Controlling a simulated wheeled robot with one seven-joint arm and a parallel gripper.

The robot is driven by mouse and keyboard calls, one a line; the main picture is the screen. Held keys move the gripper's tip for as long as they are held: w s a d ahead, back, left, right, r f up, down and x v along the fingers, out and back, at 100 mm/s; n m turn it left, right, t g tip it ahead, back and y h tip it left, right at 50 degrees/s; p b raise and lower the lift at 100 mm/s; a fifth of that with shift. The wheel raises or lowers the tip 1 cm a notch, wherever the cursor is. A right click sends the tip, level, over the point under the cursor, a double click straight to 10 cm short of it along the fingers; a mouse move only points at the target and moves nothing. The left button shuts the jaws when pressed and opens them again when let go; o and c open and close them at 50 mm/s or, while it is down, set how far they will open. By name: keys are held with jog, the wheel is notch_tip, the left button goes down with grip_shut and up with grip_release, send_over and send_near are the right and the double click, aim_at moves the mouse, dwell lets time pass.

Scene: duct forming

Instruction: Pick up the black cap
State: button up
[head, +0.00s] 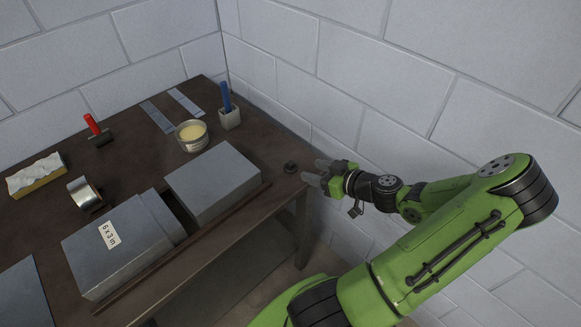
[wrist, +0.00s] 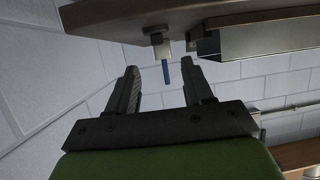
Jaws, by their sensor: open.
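The black cap (head: 290,167) is a small dark piece on the brown table (head: 262,143), near its right edge in the head view. My gripper (head: 312,171) is just to the right of the cap, beside the table edge, with its fingers pointing left towards it. A small gap shows between the fingertips and the cap. The gripper is open and nothing shows between its fingers in the wrist view (wrist: 160,68).
A grey block (head: 213,180) and a duct box labelled "6 x 3 in" (head: 118,245) stand along the table's front. Behind are a tin (head: 191,137), a holder (head: 229,119) with a blue handle, a red-handled tool (head: 92,125) and a tape roll (head: 84,193). A block wall is behind my gripper.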

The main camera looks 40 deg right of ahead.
aim_at(293, 164)
jog(key=x, duration=0.8)
jog(key=shift+w+d+f, duration=0.2)
jog(key=shift+w+f, duration=0.05)
jog(key=shift+w, duration=0.05)
jog(key=shift+s, duration=0.1)
jog(key=c, duration=0.8)
